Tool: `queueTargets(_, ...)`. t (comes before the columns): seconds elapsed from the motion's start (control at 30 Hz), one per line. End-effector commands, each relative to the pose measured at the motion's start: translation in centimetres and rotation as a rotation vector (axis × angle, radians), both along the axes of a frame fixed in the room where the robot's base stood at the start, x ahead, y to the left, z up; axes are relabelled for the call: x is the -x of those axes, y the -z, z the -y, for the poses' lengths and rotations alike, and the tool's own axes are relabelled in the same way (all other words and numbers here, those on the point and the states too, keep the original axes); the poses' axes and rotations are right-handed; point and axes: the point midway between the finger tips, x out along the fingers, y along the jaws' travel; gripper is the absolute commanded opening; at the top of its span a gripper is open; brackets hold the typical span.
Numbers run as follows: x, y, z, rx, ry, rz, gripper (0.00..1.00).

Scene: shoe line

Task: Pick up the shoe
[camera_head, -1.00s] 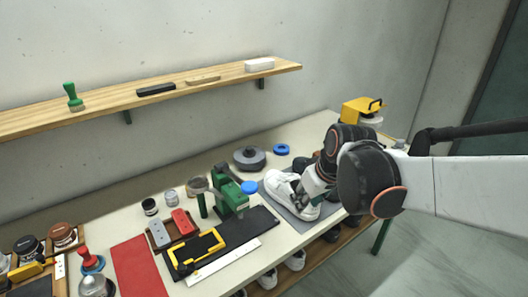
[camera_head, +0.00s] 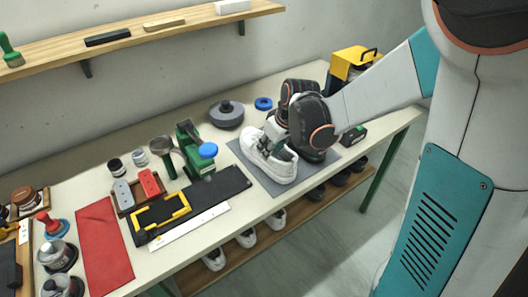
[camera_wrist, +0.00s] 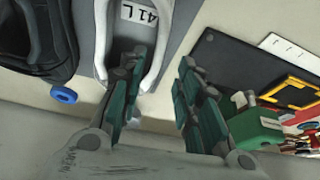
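A white shoe (camera_head: 270,165) stands on a grey mat (camera_head: 247,158) on the workbench. In the wrist view its white collar (camera_wrist: 160,62) and an inner label reading "41 L" show. My gripper (camera_head: 267,140) is at the top of the shoe, over its opening. In the wrist view my gripper (camera_wrist: 160,105) has its two green-padded fingers clearly apart. The left finger overlaps the shoe opening and the right finger is outside the collar. I cannot tell whether either finger touches the shoe. My wrist hides part of the shoe in the head view.
A green tool (camera_head: 190,145) with a blue knob and a black board (camera_head: 230,182) lie left of the shoe. A dark round weight (camera_head: 227,115) and a blue ring (camera_head: 263,103) sit behind. A yellow device (camera_head: 352,65) stands at the far right corner. More shoes fill the lower shelf.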

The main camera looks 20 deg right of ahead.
Motion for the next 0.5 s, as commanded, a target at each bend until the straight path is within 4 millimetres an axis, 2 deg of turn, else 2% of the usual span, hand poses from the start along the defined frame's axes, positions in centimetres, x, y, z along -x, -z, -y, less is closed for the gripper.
queueTargets(0.27,-0.6,1.6,-0.2,0.000,0.000,0.000,0.31)
queueTargets(0.5,-1.7,4.8,-0.6,0.000,-0.001,0.000,0.31)
